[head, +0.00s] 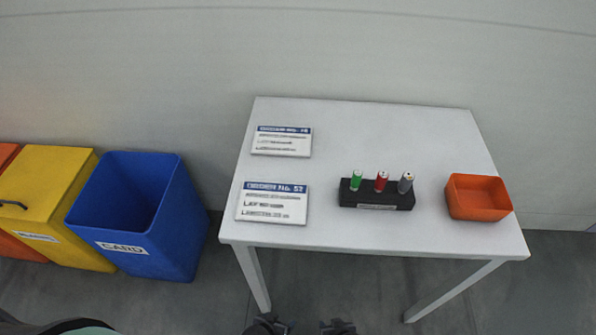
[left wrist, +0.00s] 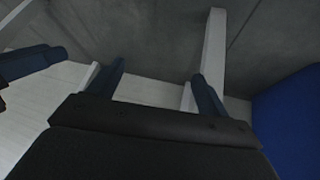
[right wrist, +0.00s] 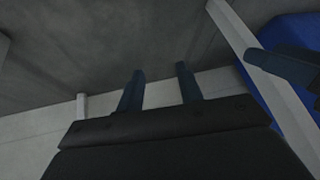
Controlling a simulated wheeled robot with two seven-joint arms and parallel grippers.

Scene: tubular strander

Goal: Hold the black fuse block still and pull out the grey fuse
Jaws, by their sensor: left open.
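The black fuse block (head: 377,196) lies on the white table, right of its middle, with a pale label on its front. The grey fuse (head: 405,183) stands in the block's right end and looks slightly tilted. A green fuse (head: 356,180) and a red fuse (head: 381,181) stand in the same block. My left gripper (head: 268,325) is at the bottom edge of the head view, below the table's front edge, open and empty. My right gripper (head: 338,327) is beside it, also empty with its fingers apart. Both grippers are well short of the block.
An orange bin (head: 479,203) stands right of the block. Two printed cards (head: 282,141) (head: 272,206) lie on the table's left. The table's front edge (head: 375,252) lies between my grippers and the block. Blue (head: 150,215) and yellow (head: 50,190) bins stand left of the table.

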